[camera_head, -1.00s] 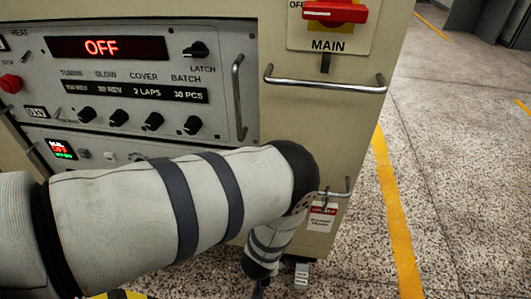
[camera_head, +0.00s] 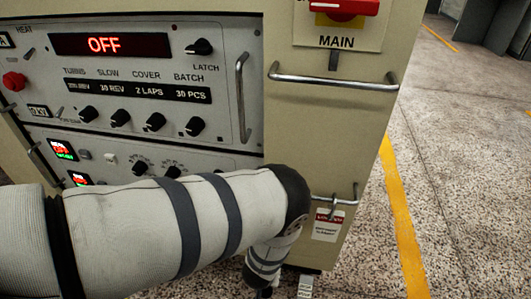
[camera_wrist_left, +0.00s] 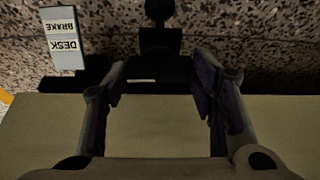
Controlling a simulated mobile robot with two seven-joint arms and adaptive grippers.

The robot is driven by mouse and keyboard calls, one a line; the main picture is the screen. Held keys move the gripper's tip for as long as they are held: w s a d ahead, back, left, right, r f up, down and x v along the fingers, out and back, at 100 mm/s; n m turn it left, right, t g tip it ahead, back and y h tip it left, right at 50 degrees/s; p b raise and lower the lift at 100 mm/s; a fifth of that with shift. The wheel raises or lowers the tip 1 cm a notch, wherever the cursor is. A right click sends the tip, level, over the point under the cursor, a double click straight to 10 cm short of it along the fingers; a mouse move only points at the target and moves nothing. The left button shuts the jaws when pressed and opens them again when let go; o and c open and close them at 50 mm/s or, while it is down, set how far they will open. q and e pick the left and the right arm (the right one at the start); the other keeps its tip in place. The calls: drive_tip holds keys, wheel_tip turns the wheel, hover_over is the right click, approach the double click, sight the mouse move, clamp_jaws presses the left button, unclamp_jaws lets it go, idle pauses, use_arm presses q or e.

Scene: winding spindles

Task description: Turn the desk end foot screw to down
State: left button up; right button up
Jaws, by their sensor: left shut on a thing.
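My left arm crosses the head view low in front of the cabinet and bends down at its corner. Its gripper is almost wholly below the picture's edge there. In the left wrist view, my left gripper (camera_wrist_left: 158,85) has its two fingers on either side of a dark part (camera_wrist_left: 152,70) under the cabinet's edge. This part appears to be the foot screw, but it is too dark to read its turn or height. My right gripper is in neither view.
The cabinet (camera_head: 300,150) carries a control panel reading OFF (camera_head: 104,45), a red MAIN switch (camera_head: 345,7) and a bar handle (camera_head: 335,82). A lower handle (camera_head: 335,199) holds a hanging tag (camera_head: 328,225). Speckled floor (camera_head: 465,170) with a yellow line (camera_head: 398,210) is clear at right.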

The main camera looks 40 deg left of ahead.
use_arm(q)
drive_tip(key=o, duration=1.1)
drive_tip(key=shift+o, duration=0.2)
drive_tip(key=v, duration=1.2)
drive_tip(key=shift+s+a+m, duration=0.15)
drive_tip(key=shift+m, duration=0.15)
